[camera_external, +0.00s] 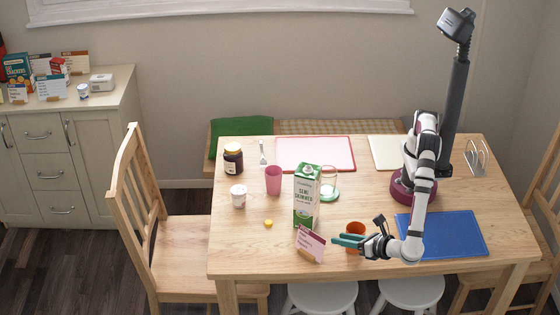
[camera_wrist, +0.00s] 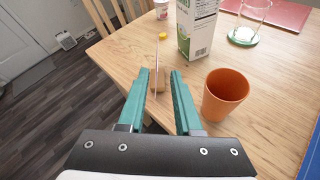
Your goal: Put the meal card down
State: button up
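The meal card (camera_external: 311,244) is a pink-and-white card upright in a small wooden foot. It stands on the table (camera_external: 250,262) near the front edge, left of the orange cup. In the wrist view the card (camera_wrist: 155,68) is seen nearly edge-on, with its wooden foot (camera_wrist: 161,78) between the fingertips. My gripper (camera_external: 335,240) has teal fingers and reaches in from the right, low over the table. In the wrist view my gripper (camera_wrist: 158,84) is open, with a gap showing on both sides of the card's foot.
The orange cup (camera_wrist: 225,93) stands close to the right finger. A milk carton (camera_external: 306,197) stands just behind the card. A yellow cap (camera_external: 268,223), white pot (camera_external: 238,196) and pink tumbler (camera_external: 273,180) are farther left. A blue mat (camera_external: 455,235) lies at right.

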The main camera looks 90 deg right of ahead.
jog(key=w+d+r+m+g, duration=0.3)
jog(key=d+r+m+g, duration=0.3)
jog(key=d, duration=0.6)
jog(key=s+d+r+m+g+y, duration=0.1)
jog(key=s+d+r+m+g, duration=0.15)
jog(key=d+m, duration=0.35)
jog(key=s+d+r+m+g+y, duration=0.2)
jog(key=s+d+r+m, duration=0.15)
jog(key=d, duration=0.45)
jog(key=s+d+m+y, duration=0.2)
jog(key=s+m+y, duration=0.2)
jog(key=s+m, duration=0.3)
jog(key=s+d+m+y, duration=0.2)
jog(key=s+m+y, duration=0.1)
jog(key=s+m, duration=0.4)
jog(key=shift+d+f+m+y, duration=0.15)
jog(key=shift+d+m+y, duration=0.1)
jog(key=shift+m+y, duration=0.25)
